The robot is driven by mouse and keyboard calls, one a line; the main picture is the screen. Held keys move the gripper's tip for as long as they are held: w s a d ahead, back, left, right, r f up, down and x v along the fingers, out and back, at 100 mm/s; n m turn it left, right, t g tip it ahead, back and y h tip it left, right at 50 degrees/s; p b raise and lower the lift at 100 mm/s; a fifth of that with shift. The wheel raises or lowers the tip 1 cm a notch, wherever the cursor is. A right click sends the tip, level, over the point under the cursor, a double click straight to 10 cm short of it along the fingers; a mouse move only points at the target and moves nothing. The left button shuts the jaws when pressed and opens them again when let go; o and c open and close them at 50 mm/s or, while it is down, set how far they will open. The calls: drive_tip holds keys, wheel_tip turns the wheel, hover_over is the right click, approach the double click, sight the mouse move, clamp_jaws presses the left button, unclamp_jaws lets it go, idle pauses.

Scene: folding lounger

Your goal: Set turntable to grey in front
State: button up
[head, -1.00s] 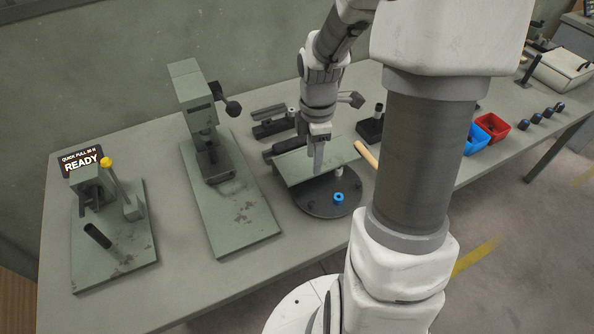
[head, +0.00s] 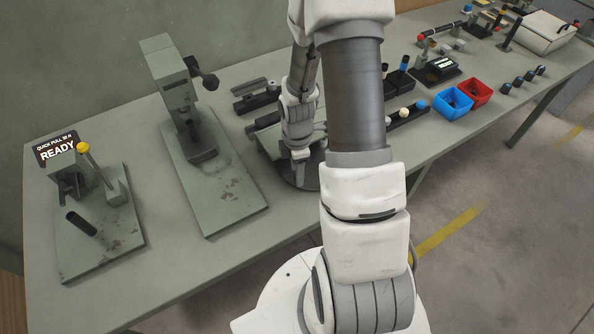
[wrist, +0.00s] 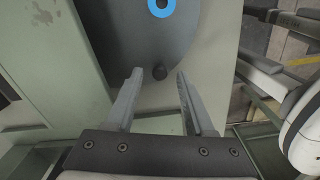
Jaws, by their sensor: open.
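The turntable is a dark round disc (wrist: 195,35) that fills the upper middle of the wrist view. In the head view its dark rim (head: 312,182) shows only in part behind my arm. A blue ring-shaped piece (wrist: 161,5) lies on the disc at the top edge of the wrist view. No grey piece shows clearly now.
A green panel (head: 268,140) stands beside the disc. A green press (head: 172,85) and a lever fixture with a "READY" sign (head: 57,149) stand to the left. Blue (head: 453,106) and red (head: 482,93) bins are to the right.

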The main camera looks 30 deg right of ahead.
drive_tip(key=shift+f, duration=0.3)
drive_tip(key=shift+c, duration=0.3)
clamp_jaws()
idle(1.0)
